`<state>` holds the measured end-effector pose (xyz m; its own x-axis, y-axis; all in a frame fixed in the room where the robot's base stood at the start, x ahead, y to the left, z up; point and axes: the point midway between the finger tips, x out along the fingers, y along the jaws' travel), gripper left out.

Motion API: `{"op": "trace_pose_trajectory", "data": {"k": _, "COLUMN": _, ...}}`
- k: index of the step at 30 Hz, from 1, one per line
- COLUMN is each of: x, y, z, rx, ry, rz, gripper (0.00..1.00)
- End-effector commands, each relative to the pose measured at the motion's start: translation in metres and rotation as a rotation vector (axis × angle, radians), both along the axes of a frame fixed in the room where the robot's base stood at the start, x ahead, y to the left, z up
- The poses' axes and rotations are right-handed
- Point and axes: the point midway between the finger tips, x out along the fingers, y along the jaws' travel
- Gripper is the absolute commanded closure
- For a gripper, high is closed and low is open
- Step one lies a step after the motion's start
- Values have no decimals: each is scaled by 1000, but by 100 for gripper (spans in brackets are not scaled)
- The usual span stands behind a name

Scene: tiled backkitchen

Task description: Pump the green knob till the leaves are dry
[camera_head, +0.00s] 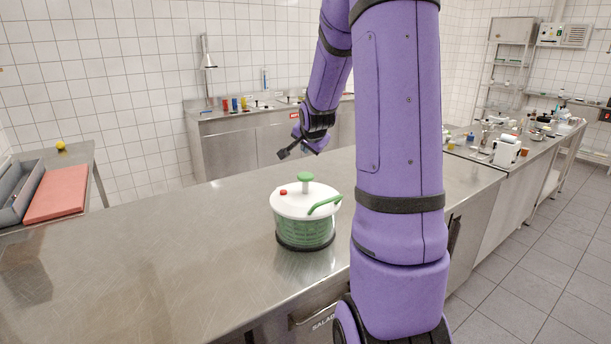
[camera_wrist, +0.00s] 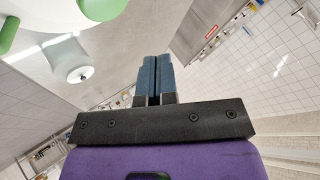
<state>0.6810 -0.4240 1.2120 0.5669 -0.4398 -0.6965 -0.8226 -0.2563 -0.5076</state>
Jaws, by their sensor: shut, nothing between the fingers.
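A salad spinner (camera_head: 305,232) stands upright on the steel counter. It has a white lid (camera_head: 292,207), a clear bowl showing green inside, and a dark base. The green knob (camera_head: 305,177) stands raised on its stem at the lid's middle. A small red button (camera_head: 283,192) and a green handle (camera_head: 325,204) are also on the lid. My gripper (camera_head: 283,154) is shut and empty, above and behind the spinner, apart from the knob. In the wrist view my gripper (camera_wrist: 154,62) shows both fingers together, with part of the white lid (camera_wrist: 50,22) at upper left. The leaves cannot be made out clearly.
The steel counter (camera_head: 150,250) is clear to the left of the spinner. A red board (camera_head: 58,192) and grey bin (camera_head: 18,190) are on a side table at left. A back counter holds small coloured containers (camera_head: 235,104). The right counter carries a white jug (camera_head: 506,150) and clutter.

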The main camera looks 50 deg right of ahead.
Motion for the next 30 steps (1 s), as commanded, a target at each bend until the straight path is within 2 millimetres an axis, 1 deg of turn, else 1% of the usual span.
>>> {"op": "trace_pose_trajectory", "data": {"k": 16, "x": 0, "y": 0, "z": 1, "rx": 0, "ry": 0, "rz": 0, "gripper": 100}}
{"op": "trace_pose_trajectory", "data": {"k": 19, "x": 0, "y": -1, "z": 9, "rx": -1, "ry": -4, "rz": -1, "gripper": 100}}
{"op": "trace_pose_trajectory", "data": {"k": 25, "x": -1, "y": -1, "z": 31, "rx": -1, "ry": -3, "rz": -1, "gripper": 100}}
{"op": "trace_pose_trajectory", "data": {"k": 30, "x": 0, "y": 0, "z": 38, "rx": 0, "ry": 0, "rz": -2, "gripper": 100}}
